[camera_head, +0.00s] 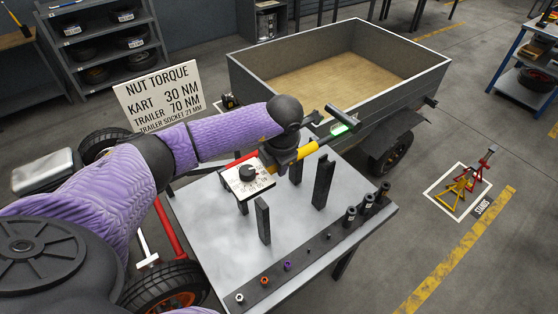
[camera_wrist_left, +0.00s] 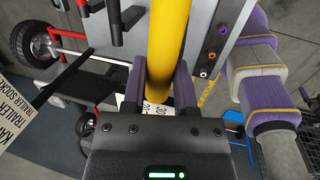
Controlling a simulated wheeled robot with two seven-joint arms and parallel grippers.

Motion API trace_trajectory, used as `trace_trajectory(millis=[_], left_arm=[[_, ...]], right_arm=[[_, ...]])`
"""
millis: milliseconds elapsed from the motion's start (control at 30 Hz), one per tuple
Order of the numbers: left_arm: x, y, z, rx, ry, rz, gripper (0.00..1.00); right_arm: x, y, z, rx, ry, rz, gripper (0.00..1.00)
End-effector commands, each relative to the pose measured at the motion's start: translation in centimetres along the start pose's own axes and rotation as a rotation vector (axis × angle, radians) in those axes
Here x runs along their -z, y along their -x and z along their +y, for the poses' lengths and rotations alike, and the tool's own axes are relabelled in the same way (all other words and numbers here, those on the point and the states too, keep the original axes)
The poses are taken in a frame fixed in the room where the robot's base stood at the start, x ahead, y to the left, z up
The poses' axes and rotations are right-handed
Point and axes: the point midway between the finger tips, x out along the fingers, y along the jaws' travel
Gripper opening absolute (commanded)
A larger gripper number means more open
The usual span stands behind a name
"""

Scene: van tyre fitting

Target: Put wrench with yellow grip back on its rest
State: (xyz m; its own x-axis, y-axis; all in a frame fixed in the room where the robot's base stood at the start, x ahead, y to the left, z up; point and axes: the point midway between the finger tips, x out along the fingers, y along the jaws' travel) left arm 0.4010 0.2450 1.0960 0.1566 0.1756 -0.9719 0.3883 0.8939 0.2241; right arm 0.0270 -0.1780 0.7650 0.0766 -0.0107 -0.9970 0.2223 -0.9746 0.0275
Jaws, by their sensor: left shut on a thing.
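The wrench with the yellow grip (camera_head: 306,150) is held above the metal table (camera_head: 205,215), slanting up to the right. My left gripper (camera_head: 282,152) is shut on it. In the left wrist view its purple-padded fingers (camera_wrist_left: 160,85) lie on both sides of the yellow grip (camera_wrist_left: 160,40). Dark uprights, one (camera_head: 263,220) nearer and one (camera_head: 323,182) farther right, stand on the table below the wrench with clear space between them. I cannot tell for sure which of them form its rest. My right gripper is not in view in the head view.
A white dial plate (camera_head: 247,176) stands on the table close below my left gripper. Several dark sockets (camera_head: 367,203) and small coloured nuts (camera_head: 287,265) line a strip at the front edge. A trailer (camera_head: 400,80) stands behind the table.

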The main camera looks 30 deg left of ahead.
Motion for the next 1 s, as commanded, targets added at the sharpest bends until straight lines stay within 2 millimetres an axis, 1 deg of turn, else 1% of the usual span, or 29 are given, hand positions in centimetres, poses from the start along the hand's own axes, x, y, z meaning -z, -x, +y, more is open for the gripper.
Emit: trace_trajectory(millis=[267,467,700,800,1000], left_arm=[[0.0,0.0,0.0,-0.008,0.010,-0.015,0.00],[0.1,-1.5,-0.3,-0.007,0.010,-0.015,0.00],[0.3,-4.2,-1.0,-0.006,0.010,-0.014,0.00],[0.4,-5.1,-1.2,-0.007,0.010,-0.014,0.00],[0.4,-5.4,-1.2,-0.007,0.010,-0.015,0.00]], right_arm=[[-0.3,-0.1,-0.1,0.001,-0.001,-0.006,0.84],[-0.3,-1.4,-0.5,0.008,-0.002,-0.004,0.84],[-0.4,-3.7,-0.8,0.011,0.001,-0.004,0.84],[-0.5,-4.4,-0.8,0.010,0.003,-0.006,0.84],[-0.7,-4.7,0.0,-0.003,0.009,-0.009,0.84]])
